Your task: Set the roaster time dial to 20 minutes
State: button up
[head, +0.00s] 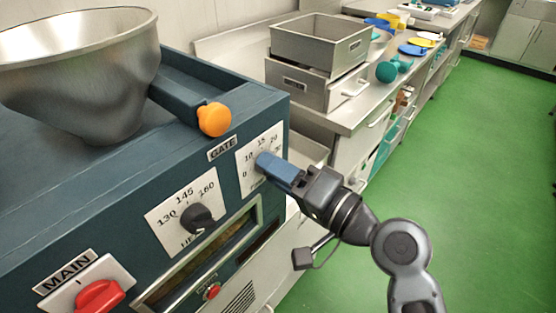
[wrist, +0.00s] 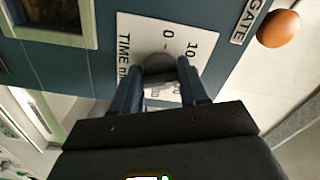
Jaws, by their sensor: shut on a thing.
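The roaster (head: 120,170) is a dark blue machine on the left in the head view. Its time dial plate (head: 274,140) is white, with numbers including 0, 10, 15 and 20, on the right end of the front panel. My gripper (head: 264,161) reaches it from the right, and its blue fingers hide the knob in the head view. In the wrist view the dark round time knob (wrist: 159,67) sits between the two fingertips (wrist: 160,78), and the jaws are shut on it. The knob's pointer is hidden, so I cannot tell its setting.
An orange gate knob (head: 214,119) sticks out just above the dial. The heat dial (head: 198,218) and red main switch (head: 100,296) are to the left. A steel hopper (head: 85,70) stands on top. Metal trays (head: 318,90) sit on a counter behind. Green floor is free at right.

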jog(key=shift+d+r+m+p, duration=0.1)
jog(key=shift+r+m+p, duration=0.05)
jog(key=shift+m+p, duration=2.75)
jog(key=shift+r+m+p, duration=0.1)
jog(key=shift+m+p, duration=2.05)
jog(key=shift+m, duration=1.45)
jog(key=o, duration=1.1)
jog(key=shift+c, duration=0.2)
jog(key=b+v, duration=0.1)
jog(key=v, duration=0.6)
jog(key=shift+s+d+b, duration=0.2)
jog(key=shift+d+b, duration=0.1)
